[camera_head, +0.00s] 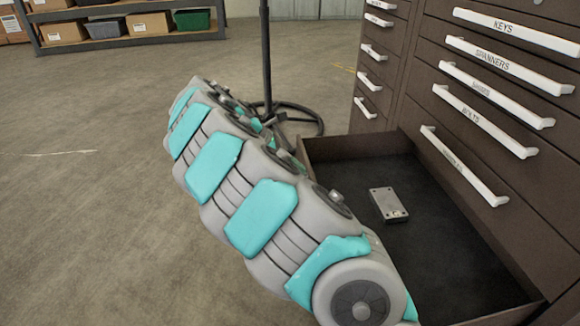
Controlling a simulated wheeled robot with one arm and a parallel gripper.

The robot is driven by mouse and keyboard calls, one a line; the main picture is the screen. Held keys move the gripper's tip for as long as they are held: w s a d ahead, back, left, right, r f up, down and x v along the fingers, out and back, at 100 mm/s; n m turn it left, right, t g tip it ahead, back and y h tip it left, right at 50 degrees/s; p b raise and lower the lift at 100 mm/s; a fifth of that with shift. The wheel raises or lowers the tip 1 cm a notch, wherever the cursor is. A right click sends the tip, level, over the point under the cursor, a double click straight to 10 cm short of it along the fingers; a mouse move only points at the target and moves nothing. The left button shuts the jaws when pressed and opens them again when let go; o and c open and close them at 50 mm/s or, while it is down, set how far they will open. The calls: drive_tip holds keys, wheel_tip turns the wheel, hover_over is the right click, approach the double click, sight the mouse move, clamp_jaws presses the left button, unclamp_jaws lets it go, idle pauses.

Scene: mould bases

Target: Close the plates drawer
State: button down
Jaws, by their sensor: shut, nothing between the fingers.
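One drawer (455,268) stands pulled out at the bottom of the brown cabinet (408,104). Its dark floor and far side wall show. Its front panel and any label on it are hidden behind my arm, so I cannot read whether it is the plates drawer. A small grey metal block (388,204) lies inside it. My grey and turquoise arm runs along the drawer's outer side, from upper left to lower right. My gripper is not in view, and I cannot tell whether any part of my arm touches the drawer.
Above the open drawer, drawers with white handles, such as keys (515,28), spanners (510,66) and bolts (485,120), are shut. A dark stand (266,60) with a round base is behind my arm. A shelf (130,40) with boxes stands far left. The floor at left is clear.

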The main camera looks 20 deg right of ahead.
idle(0.3)
drive_tip(key=s+d+p, duration=0.3)
drive_tip(key=d+p, duration=0.1)
drive_tip(key=d, duration=0.6)
drive_tip(key=s+d+p, duration=0.3)
drive_tip(key=d+p, duration=0.2)
drive_tip(key=d, duration=0.5)
drive_tip(key=s+d+p, duration=0.2)
drive_tip(key=d+p, duration=0.3)
drive_tip(key=d, duration=0.5)
drive_tip(key=shift+s+d, duration=0.25)
drive_tip(key=shift+s, duration=0.15)
